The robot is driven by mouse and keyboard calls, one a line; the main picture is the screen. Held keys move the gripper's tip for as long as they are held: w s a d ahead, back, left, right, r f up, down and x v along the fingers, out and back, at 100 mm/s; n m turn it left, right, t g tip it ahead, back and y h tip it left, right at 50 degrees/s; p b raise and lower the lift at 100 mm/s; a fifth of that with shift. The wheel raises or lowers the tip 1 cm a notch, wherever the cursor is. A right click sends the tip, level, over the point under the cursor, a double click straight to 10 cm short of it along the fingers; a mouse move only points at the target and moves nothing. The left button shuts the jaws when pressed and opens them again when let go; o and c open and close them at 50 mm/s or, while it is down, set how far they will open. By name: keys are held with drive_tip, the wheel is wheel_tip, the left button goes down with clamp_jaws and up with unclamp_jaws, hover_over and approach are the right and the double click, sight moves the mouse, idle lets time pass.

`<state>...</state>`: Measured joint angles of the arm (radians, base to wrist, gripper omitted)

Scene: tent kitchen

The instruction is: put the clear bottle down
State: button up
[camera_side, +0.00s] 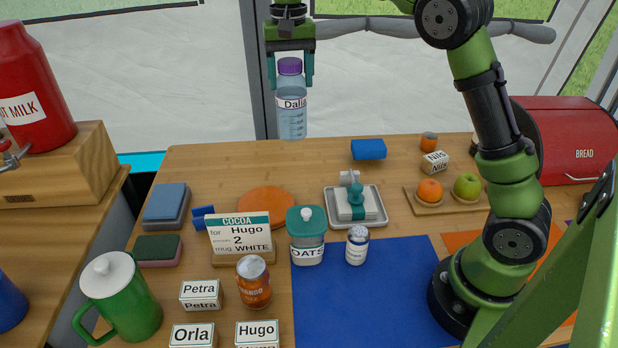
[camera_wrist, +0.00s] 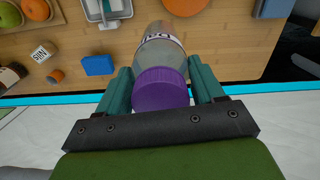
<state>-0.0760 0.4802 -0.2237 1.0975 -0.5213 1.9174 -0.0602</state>
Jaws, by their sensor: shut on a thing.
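The clear bottle (camera_side: 291,117) has a purple cap and a label reading "Dalia". My gripper (camera_side: 290,76) is shut on it near the cap and holds it upright, high above the far part of the wooden table (camera_side: 225,161). In the wrist view the purple cap (camera_wrist: 161,89) sits between the two teal fingers of my gripper (camera_wrist: 163,88), and the bottle body points away toward the table. Nothing touches the bottle's base.
A blue block (camera_side: 368,149), an orange disc (camera_side: 266,203), a white tray (camera_side: 375,216) with a teal-handled item and a fruit board (camera_side: 408,202) lie on the table.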

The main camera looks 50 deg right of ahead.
drive_tip(key=w+d+f+m, duration=0.3)
drive_tip(key=w+f+m, duration=0.15)
drive_tip(key=m, duration=0.65)
drive_tip(key=w+d+f+m, duration=0.3)
drive_tip(key=w+f+m, duration=0.15)
drive_tip(key=m, duration=0.65)
wheel_tip(320, 180, down, 7)
drive_tip(key=w, duration=0.1)
drive_tip(key=o, duration=1.3)
drive_tip(key=shift+f, duration=0.1)
drive_tip(key=shift+o, duration=0.2)
